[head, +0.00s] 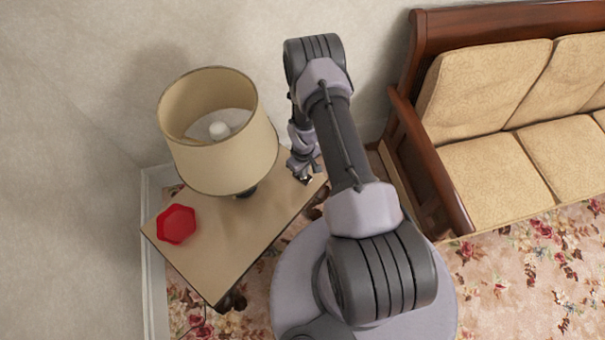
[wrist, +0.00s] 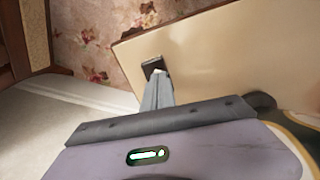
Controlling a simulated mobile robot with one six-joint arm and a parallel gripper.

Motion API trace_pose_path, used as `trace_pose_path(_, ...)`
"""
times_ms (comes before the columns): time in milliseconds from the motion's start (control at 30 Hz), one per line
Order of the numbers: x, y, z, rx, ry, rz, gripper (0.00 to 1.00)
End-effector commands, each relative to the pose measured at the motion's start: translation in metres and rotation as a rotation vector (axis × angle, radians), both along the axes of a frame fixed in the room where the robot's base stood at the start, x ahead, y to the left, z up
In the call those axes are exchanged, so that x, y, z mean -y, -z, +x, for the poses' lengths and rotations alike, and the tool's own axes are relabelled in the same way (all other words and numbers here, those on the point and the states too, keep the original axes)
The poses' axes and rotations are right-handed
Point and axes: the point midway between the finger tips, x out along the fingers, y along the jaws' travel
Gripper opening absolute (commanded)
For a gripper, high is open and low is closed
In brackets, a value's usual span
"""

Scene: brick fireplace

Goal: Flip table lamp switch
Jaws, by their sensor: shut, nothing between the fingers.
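The table lamp (head: 222,145) stands on a small wooden side table (head: 215,245), with a beige drum shade and a white bulb inside. Its dark base (head: 247,190) shows just below the shade. My gripper (head: 306,179) is shut and empty, low over the table's far right corner, to the right of the lamp. In the wrist view my gripper (wrist: 155,80) points at the tabletop (wrist: 225,55). A small dark block (wrist: 153,66) is at the fingertips; I cannot tell whether it is the switch or part of the fingers, or whether they touch.
A red hexagonal object (head: 176,224) lies on the table's left side. A wooden sofa with beige cushions (head: 490,115) stands to the right. The wall (head: 75,120) is close behind the lamp. Floral carpet (head: 525,270) covers the floor at the lower right.

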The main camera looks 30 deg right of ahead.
Motion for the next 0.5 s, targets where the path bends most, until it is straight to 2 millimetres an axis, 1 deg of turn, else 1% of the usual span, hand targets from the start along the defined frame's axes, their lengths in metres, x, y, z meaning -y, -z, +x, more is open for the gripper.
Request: trace_pose_path(500,0.0001,0.0080,0.0001,0.000,0.000,0.000,0.00)
